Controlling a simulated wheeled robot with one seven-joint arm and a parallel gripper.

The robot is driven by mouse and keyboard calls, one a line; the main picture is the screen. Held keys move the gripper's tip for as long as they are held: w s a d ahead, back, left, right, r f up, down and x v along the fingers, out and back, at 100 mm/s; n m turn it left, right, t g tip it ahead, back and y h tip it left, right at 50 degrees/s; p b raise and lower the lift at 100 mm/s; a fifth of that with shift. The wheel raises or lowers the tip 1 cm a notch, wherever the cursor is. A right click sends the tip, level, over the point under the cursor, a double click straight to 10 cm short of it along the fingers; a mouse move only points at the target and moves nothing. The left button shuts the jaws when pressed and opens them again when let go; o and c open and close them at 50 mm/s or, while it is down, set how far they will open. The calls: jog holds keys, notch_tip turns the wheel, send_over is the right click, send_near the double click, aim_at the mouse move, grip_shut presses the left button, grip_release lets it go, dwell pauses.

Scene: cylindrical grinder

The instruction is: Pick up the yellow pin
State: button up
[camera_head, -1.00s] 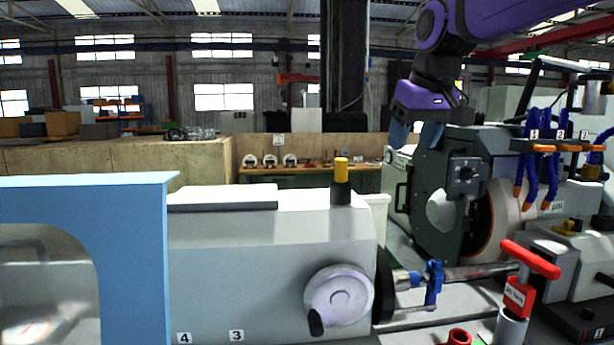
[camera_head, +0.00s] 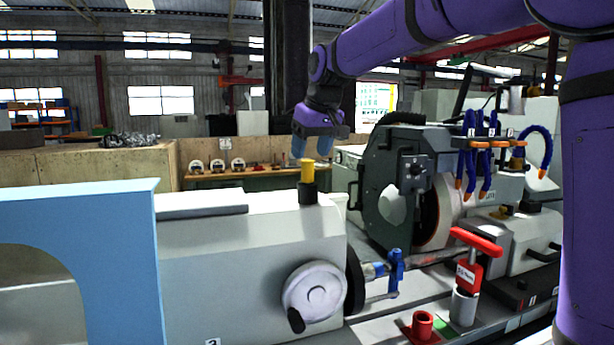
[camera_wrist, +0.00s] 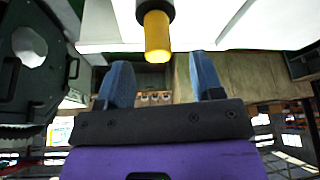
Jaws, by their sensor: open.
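The yellow pin (camera_head: 307,171) stands upright in a dark round holder (camera_head: 308,192) on top of the white machine housing. In the wrist view the yellow pin (camera_wrist: 157,37) shows at the top centre, its base in the dark holder. My gripper (camera_head: 307,148) is above and just behind the pin in the head view, with its blue fingers partly behind the pin's top. In the wrist view my gripper (camera_wrist: 160,75) is open and empty. The pin lies beyond the fingertips, roughly in line with the gap between them.
The white machine housing (camera_head: 230,250) carries a handwheel (camera_head: 314,291). A blue panel (camera_head: 110,250) is at the left. The green grinding wheel guard (camera_head: 385,190) stands to the right of the pin. A red-handled tool (camera_head: 468,270) is at lower right. The space around the pin's top is clear.

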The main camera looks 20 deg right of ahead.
aim_at(309, 161)
jog(key=x, duration=0.5)
jog(key=shift+d, duration=0.1)
jog(key=c, duration=1.1)
